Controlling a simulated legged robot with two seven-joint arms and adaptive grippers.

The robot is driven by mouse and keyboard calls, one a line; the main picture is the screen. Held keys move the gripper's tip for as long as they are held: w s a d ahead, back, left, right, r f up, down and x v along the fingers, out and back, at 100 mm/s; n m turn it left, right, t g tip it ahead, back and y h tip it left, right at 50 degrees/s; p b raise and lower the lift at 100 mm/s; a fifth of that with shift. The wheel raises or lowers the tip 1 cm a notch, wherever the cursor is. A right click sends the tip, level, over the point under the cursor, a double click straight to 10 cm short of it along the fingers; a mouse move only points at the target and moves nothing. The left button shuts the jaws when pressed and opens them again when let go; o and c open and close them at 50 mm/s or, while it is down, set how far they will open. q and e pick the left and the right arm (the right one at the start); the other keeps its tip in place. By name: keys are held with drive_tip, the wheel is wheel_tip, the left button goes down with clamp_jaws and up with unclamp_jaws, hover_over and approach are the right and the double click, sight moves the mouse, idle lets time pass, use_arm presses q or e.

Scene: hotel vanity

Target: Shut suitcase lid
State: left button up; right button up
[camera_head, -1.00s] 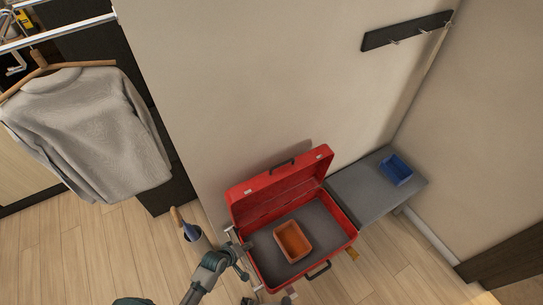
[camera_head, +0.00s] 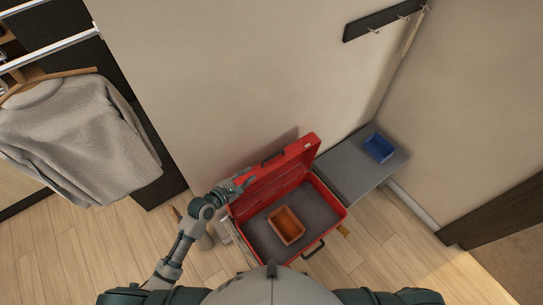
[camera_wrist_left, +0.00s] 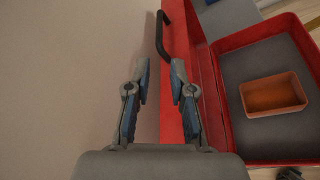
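The red suitcase (camera_head: 333,217) stands open on the grey bench, its lid (camera_head: 297,153) raised and tilted back near the wall. A black handle (camera_head: 272,156) sits on the lid's upper edge. An orange tray (camera_head: 287,225) lies inside on the grey lining. My left gripper (camera_head: 242,181) is at the lid's left end. In the left wrist view, its two fingers (camera_wrist_left: 162,75) are apart, with the lid's red edge (camera_wrist_left: 180,30) below and between them; I cannot tell whether they touch it. My right gripper is not clearly in view.
The wall (camera_head: 230,90) is close behind the lid. A grey sweater (camera_head: 75,140) hangs at the left. Wooden floor is clear at the front right.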

sight(273, 156)
use_arm(q)
drive_tip(key=x, duration=1.5)
drive_tip(key=shift+b, duration=0.3)
drive_tip(key=shift+a, duration=0.1)
clamp_jaws()
